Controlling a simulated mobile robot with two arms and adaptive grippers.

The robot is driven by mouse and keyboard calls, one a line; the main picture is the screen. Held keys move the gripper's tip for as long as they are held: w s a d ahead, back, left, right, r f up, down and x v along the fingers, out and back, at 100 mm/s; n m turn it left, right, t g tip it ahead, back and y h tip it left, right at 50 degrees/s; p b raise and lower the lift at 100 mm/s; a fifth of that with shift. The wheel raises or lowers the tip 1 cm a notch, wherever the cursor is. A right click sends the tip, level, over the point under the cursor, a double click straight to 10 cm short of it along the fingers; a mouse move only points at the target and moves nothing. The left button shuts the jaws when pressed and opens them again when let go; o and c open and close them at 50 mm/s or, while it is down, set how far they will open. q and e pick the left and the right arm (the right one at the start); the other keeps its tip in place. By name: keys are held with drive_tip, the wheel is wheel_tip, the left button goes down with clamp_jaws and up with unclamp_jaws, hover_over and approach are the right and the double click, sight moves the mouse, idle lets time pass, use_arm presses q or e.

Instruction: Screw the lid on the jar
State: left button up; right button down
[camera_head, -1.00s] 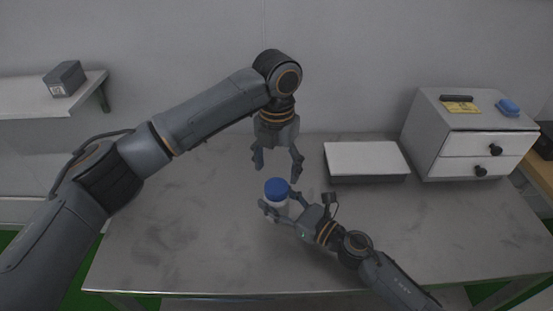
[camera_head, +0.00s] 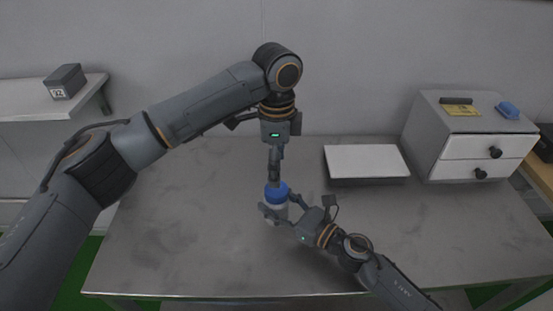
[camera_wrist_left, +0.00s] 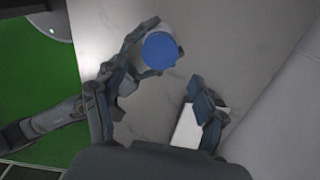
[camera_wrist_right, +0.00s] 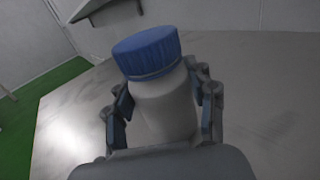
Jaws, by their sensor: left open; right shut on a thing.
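How tightly the lid sits cannot be told. My right gripper (camera_head: 278,204) is shut on the jar's body below the lid, one finger on each side, as the right wrist view shows. My left gripper (camera_head: 275,176) points down just above the lid and looks edge-on in the head view. In the left wrist view its fingers are spread, and the lid (camera_wrist_left: 160,50) shows beyond them. Whether a fingertip touches the lid cannot be told.
A flat white-topped box (camera_head: 366,161) lies right of the jar. A drawer cabinet (camera_head: 470,140) with a blue item (camera_head: 508,109) on it stands at the back right. A wall shelf holds a grey box (camera_head: 65,81). The table (camera_head: 180,240) is clear on the left.

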use_arm(q)
drive_tip(key=n, duration=0.3)
drive_tip(key=shift+r+n, duration=0.15)
drive_tip(key=shift+n, duration=0.25)
drive_tip(key=n, duration=0.3)
drive_tip(key=shift+r+n, duration=0.15)
drive_tip(key=shift+n, duration=0.25)
drive_tip(key=n, duration=0.3)
drive_tip(key=shift+r+n, duration=0.1)
drive_tip(key=shift+n, duration=0.2)
drive_tip(key=n, duration=0.3)
drive_tip(key=shift+r+n, duration=0.15)
drive_tip(key=shift+n, duration=0.25)
drive_tip(key=shift+f, duration=4.05)
drive_tip(key=shift+c, duration=0.4)
